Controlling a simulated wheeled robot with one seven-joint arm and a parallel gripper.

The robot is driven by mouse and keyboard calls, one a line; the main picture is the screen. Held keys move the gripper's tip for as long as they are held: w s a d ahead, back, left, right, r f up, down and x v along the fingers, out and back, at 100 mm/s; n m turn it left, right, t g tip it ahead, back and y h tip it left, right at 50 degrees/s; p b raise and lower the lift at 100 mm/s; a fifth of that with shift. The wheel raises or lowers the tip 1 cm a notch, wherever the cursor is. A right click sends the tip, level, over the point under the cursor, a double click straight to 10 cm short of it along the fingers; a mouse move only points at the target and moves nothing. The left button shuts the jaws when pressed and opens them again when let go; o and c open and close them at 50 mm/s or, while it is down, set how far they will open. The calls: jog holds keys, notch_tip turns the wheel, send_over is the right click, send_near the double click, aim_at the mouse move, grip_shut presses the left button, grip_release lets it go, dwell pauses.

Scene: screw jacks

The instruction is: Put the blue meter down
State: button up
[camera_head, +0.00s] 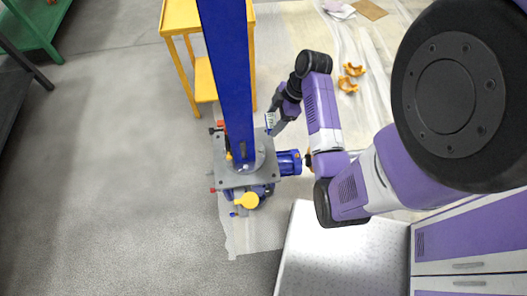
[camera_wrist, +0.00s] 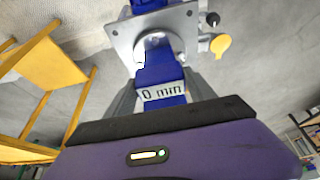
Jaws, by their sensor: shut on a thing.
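My gripper (camera_head: 272,126) is shut on the blue meter (camera_wrist: 163,102). In the wrist view, the meter sits between the two fingers and bears a white label that reads "0 min". In the head view only a small pale and blue part of the meter (camera_head: 269,118) shows at the fingertips, just right of the tall blue column. Its underside is hidden, and I cannot tell whether it touches anything.
The screw jack has a grey top plate (camera_head: 228,180), a tall blue column (camera_head: 228,70), a blue motor (camera_head: 289,162) and a yellow knob (camera_head: 246,200). A yellow table (camera_head: 181,18) stands behind. Orange parts (camera_head: 347,84) lie on the floor. Open floor is at left.

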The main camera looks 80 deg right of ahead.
jog(key=shift+w+d+f, duration=0.1)
jog(key=shift+d, duration=0.15)
jog(key=b, duration=0.2)
send_over(268, 153)
jog(key=s, duration=0.1)
jog(key=f, duration=1.5)
jog(key=shift+s+d+f, duration=0.15)
jog(key=shift+d+f, duration=0.2)
jog(key=shift+d, duration=0.05)
jog(key=shift+s+a+f+b, duration=0.1)
jog(key=shift+f+b, duration=0.05)
jog(key=shift+f, duration=0.9)
jog(key=shift+a+f+b, duration=0.1)
jog(key=shift+f+b, duration=0.05)
jog(key=shift+f, duration=0.9)
grip_shut()
jog(key=o, duration=1.6)
grip_release()
jog(key=shift+f, duration=0.1)
jog(key=shift+o, duration=0.5)
jog(key=shift+d+r, duration=0.15)
jog(key=shift+r, duration=0.1)
jog(key=shift+r, duration=0.2)
jog(key=p+v, duration=0.1)
jog(key=v, duration=1)
jog(key=shift+r, duration=0.35)
